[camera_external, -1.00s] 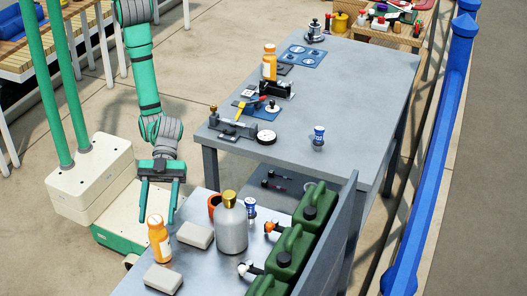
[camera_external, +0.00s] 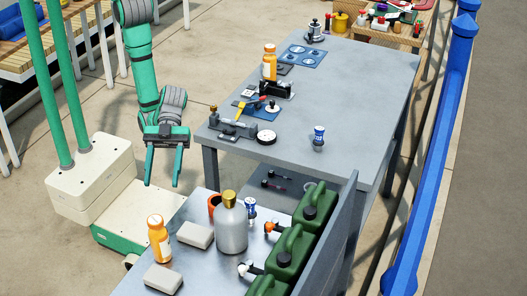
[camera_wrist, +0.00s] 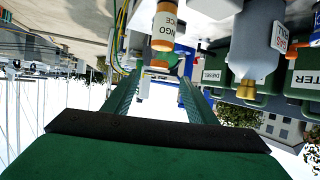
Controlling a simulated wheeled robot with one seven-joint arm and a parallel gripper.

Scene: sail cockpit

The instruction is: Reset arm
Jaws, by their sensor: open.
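My gripper (camera_external: 162,184) hangs in the air beside the near table's left side, above my base, with its two fingers apart and nothing between them. In the wrist view my gripper (camera_wrist: 160,85) shows both green fingers spread. My arm runs up from it to the top left of the external view. The wrist view looks upside down, with an orange bottle (camera_wrist: 164,25) and a grey bottle with a gold cap (camera_wrist: 258,50) beyond the fingers.
The near table (camera_external: 200,262) holds an orange bottle (camera_external: 159,240), a grey bottle (camera_external: 231,228), pale blocks and green canisters (camera_external: 291,252). The far table (camera_external: 360,100) holds a clamp device (camera_external: 233,127) near its left corner, close to my gripper, and another orange bottle (camera_external: 269,62).

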